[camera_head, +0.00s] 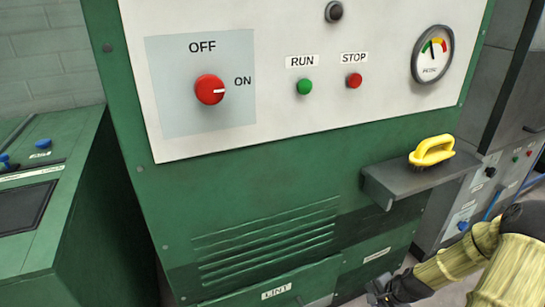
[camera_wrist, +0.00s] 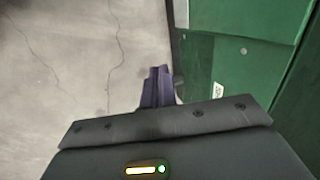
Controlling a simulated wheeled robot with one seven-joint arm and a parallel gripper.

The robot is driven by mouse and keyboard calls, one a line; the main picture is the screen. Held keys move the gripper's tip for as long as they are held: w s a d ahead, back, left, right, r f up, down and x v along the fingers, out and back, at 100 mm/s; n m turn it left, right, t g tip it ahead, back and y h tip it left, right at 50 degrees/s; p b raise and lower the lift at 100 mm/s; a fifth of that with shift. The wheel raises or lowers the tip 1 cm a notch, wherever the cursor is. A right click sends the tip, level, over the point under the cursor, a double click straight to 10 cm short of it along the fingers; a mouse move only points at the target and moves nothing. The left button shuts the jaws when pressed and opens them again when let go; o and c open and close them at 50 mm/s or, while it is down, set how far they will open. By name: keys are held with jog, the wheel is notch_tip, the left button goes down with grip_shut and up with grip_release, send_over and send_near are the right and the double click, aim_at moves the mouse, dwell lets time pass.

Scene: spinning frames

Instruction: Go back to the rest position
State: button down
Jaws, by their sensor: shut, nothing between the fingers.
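My gripper (camera_head: 374,291) is low in the head view, at the bottom edge in front of the lower right part of the green machine (camera_head: 150,200). It is small and partly cut off there. In the wrist view the dark fingers (camera_wrist: 157,84) are together and empty, over a cracked grey floor (camera_wrist: 70,60). The green machine's side is to their right. My arm, in a yellowish cover, comes in from the lower right of the head view.
The panel has a red knob (camera_head: 209,89) pointing to ON, a green RUN button (camera_head: 304,87), a red STOP button (camera_head: 354,80) and a gauge (camera_head: 432,54). A yellow brush (camera_head: 432,150) lies on a grey shelf (camera_head: 400,185) above my gripper. The LINT drawer (camera_head: 277,291) is at the bottom.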

jog(key=s+a+r+n+h+p, duration=0.15)
jog(key=s+a+r+n, duration=0.3)
jog(key=r, duration=0.45)
jog(key=s+a+r+n+g+p, duration=0.1)
jog(key=s+a+r+n+p, duration=0.2)
jog(key=a+r, duration=0.45)
jog(key=s+a+r+n+h+p, duration=0.1)
jog(key=s+a+r+n, duration=0.3)
jog(key=r, duration=0.7)
notch_tip(320, 180, up, 37)
jog(key=n+p, duration=0.1)
jog(key=p, duration=3.5)
jog(key=shift+w+d+f+p, duration=0.15)
jog(key=shift+w+p, duration=0.2)
jog(key=shift+w, duration=0.05)
jog(key=shift+w, duration=0.1)
